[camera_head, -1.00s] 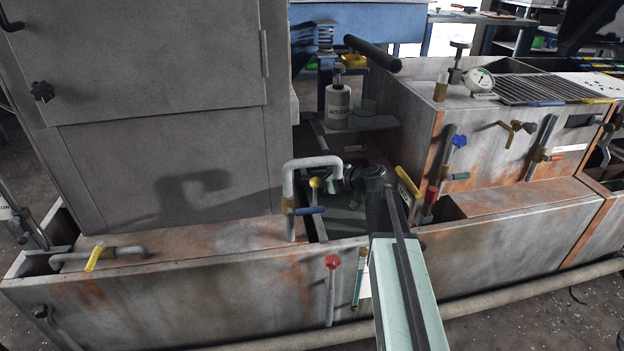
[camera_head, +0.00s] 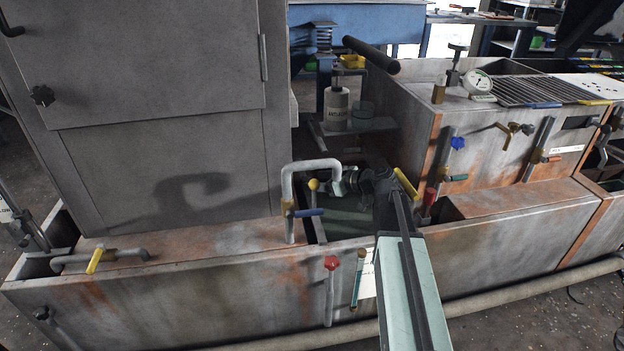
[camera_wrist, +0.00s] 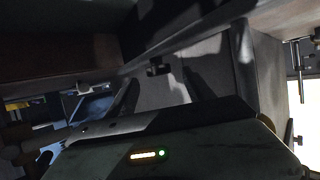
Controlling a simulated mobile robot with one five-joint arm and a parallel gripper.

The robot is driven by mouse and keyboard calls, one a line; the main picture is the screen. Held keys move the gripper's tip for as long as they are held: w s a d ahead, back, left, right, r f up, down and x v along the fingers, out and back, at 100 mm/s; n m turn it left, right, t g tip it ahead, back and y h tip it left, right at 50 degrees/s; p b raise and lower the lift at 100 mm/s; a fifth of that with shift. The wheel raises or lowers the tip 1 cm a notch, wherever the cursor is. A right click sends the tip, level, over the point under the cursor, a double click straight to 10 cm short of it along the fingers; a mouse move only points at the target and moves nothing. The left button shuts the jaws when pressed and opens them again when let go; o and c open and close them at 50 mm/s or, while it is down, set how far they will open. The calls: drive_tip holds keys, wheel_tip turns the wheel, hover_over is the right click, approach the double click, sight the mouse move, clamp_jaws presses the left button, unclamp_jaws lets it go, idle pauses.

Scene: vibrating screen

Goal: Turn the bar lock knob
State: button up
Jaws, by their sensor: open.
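My gripper (camera_head: 340,185) is at the end of my arm, over the dark opening between the grey cabinet and the rusty housing. It is open and small in the head view, and I see nothing held in it. A yellow round knob (camera_head: 313,185) on a thin stem is close to its left; I cannot tell whether they touch. A black star knob (camera_head: 42,95) is on the cabinet door, far left of my gripper. In the wrist view a small dark knob (camera_wrist: 158,68) stands out from a grey panel. I cannot tell which knob is the bar lock knob.
A bent grey pipe (camera_head: 290,190) with a blue handle rises left of my gripper. A yellow handle (camera_head: 406,184) is close to its right. A red knob (camera_head: 332,263) is on the front trough wall. A white bottle (camera_head: 337,105) stands behind.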

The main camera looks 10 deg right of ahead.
drive_tip(key=p+v, duration=0.1)
drive_tip(key=v, duration=0.4)
drive_tip(key=shift+a, duration=0.1)
